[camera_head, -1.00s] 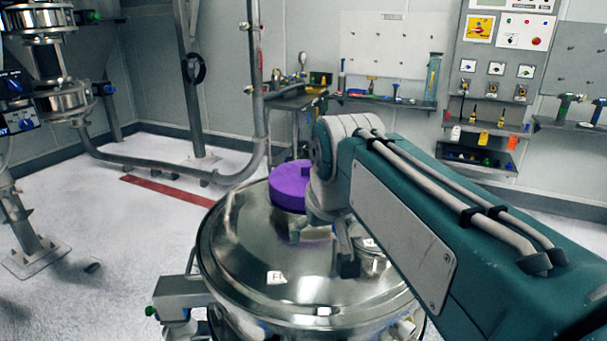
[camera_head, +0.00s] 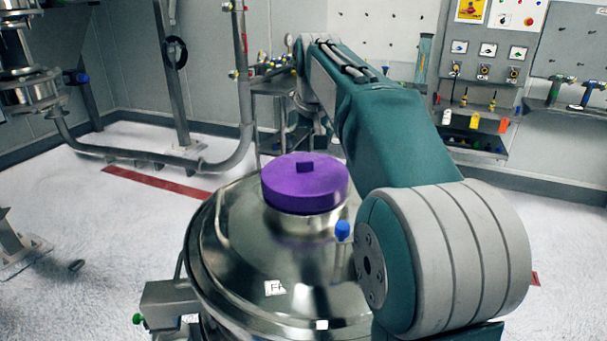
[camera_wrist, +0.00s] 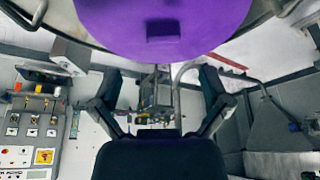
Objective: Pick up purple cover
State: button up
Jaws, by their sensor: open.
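The purple cover (camera_head: 305,184) is a round disc with a small raised block on its top. It sits on the neck of the shiny metal vessel (camera_head: 240,240). In the wrist view the purple cover (camera_wrist: 195,30) fills the top middle, its block facing me. My gripper (camera_wrist: 160,85) is open and empty, one finger at each side, and the cover lies beyond the fingertips, apart from them. In the head view my arm reaches past the right of the cover, and the gripper end is mostly hidden behind the arm and cover.
A blue knob (camera_head: 342,230) stands on the vessel lid just right of the cover. A pipe frame (camera_head: 190,160) stands behind on the left. A tool shelf (camera_head: 470,138) and a bench line the back wall.

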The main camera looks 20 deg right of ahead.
aim_at(305, 161)
jog(key=shift+a+x, duration=0.15)
jog(key=shift+x, duration=1.45)
jog(key=shift+a+x, duration=0.1)
jog(key=shift+x, duration=1.5)
jog(key=shift+s, duration=0.1)
jog(key=c, duration=1.3)
